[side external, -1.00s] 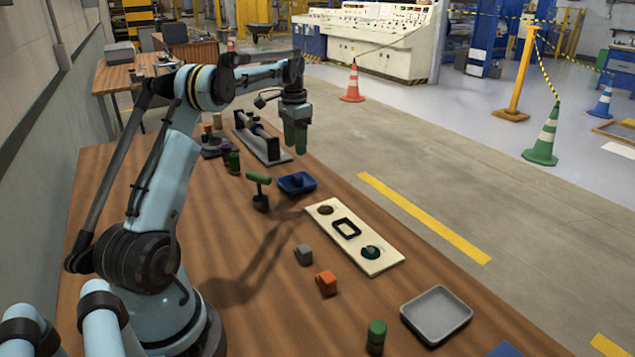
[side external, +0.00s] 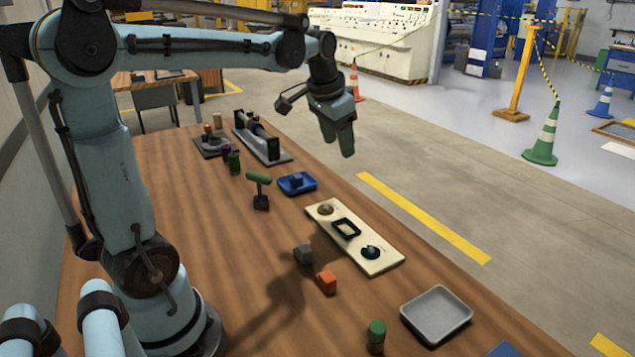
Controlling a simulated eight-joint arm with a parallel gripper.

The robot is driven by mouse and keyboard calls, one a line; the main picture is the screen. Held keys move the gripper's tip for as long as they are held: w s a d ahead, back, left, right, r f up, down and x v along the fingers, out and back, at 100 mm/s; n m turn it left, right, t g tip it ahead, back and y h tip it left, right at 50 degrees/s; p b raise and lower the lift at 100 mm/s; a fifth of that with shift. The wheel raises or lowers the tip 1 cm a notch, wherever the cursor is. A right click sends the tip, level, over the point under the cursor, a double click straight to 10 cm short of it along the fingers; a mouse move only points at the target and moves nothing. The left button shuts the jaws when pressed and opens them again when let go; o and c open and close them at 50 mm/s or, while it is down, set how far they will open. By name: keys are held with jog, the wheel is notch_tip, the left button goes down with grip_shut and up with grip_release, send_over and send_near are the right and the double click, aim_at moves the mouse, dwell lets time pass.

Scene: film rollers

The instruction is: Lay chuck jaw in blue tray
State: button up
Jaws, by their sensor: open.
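The blue tray (side external: 312,188) is on the wooden table, left of the cream board. A small dark block (side external: 296,181) lies inside it; it may be the chuck jaw, but it is too small to tell. My gripper (side external: 340,152) has green fingers, is open, and hangs in the air to the right of and above the tray, apart from everything. Nothing shows between its fingers.
The cream board (side external: 376,243) carries a round piece, a black frame and a dark teal piece. A green-topped post (side external: 261,190) stands beside the tray. A roller stand (side external: 262,140) is behind. A grey tray (side external: 437,314) and green cylinder (side external: 376,336) are nearer.

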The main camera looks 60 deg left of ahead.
jog(key=s+d+f+t, duration=0.1)
jog(key=s+d+f, duration=0.2)
jog(key=s+d, duration=0.2)
jog(key=s+d+f+t+h, duration=0.1)
jog(key=s+d+f+t, duration=0.1)
jog(key=s+d, duration=0.3)
jog(key=shift+s+d+f+t, duration=0.25)
jog(key=shift+d+f, duration=0.5)
jog(key=shift+d, duration=1.3)
